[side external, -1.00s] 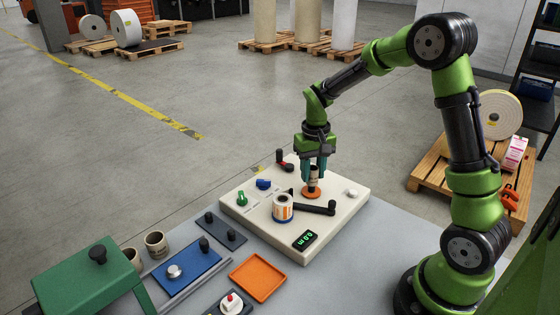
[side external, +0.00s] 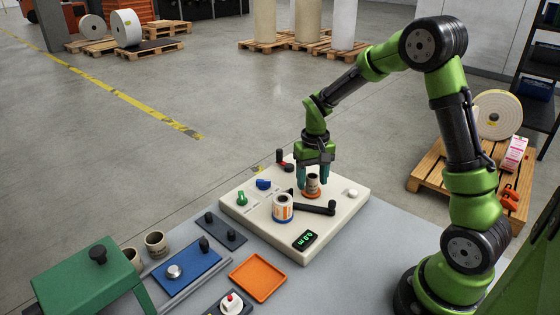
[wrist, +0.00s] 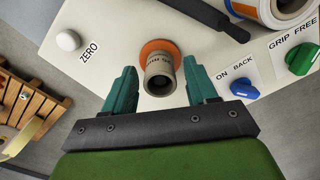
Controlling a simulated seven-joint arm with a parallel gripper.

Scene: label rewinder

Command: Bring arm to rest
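My gripper (side external: 313,182) is open, its teal fingers on either side of and a little above a small cardboard core (side external: 313,184). The core stands upright on an orange disc (side external: 311,194) on the cream rewinder panel (side external: 345,202). In the wrist view the core (wrist: 160,78) sits between the two spread fingers (wrist: 160,88), with a gap on both sides. A label roll (side external: 283,209) with orange and blue marks stands on the panel to the left, beside a black crank arm (side external: 316,208). My arm is bent above the panel.
An orange tray (side external: 258,278) and a blue fixture (side external: 186,270) lie in front. Space above the panel looks free.

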